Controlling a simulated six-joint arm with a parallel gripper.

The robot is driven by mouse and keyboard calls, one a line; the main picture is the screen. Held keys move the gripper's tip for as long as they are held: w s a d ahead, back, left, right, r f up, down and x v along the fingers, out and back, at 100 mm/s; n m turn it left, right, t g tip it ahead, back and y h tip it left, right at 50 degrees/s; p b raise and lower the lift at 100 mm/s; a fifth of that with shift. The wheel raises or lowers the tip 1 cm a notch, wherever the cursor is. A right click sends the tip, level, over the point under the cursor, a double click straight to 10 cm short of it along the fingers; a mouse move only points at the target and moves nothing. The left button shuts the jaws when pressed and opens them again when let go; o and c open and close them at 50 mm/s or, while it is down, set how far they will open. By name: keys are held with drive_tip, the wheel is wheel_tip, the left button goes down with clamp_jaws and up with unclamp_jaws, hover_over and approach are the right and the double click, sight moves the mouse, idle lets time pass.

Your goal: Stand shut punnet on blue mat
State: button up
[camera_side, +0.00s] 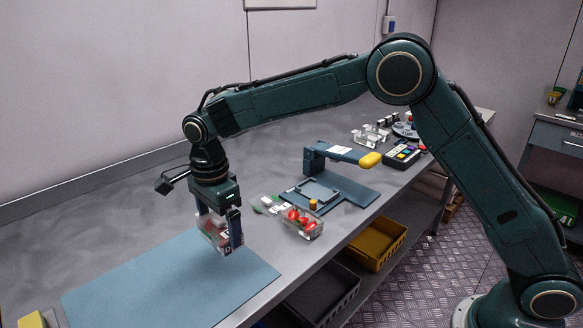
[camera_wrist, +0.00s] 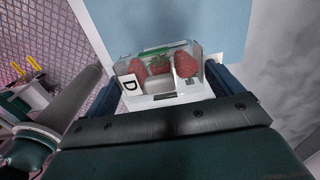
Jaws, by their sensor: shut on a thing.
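My gripper (camera_side: 220,224) is shut on a clear punnet (camera_side: 213,233) with red berries, over the far right part of the blue mat (camera_side: 165,283). In the wrist view the punnet (camera_wrist: 160,88) sits between the two fingers of my gripper (camera_wrist: 160,90), with strawberries, a green strip and a white label marked D. Its lid looks shut. The blue mat (camera_wrist: 185,25) lies beyond it. From these views I cannot tell whether the punnet's bottom touches the mat.
Another clear punnet with red berries (camera_side: 303,222) stands right of the mat. Behind it is a blue-grey press-like stand (camera_side: 345,190) with a yellow-tipped lever (camera_side: 369,160). A yellow block (camera_side: 32,320) is at the lower left. Most of the mat is bare.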

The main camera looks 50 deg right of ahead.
drive_tip(key=shift+f, duration=3.5)
drive_tip(key=shift+f, duration=0.1)
drive_tip(key=o, duration=0.7)
drive_tip(key=shift+o, duration=0.2)
wheel_tip(320, 180, up, 12)
drive_tip(key=shift+r, duration=0.1)
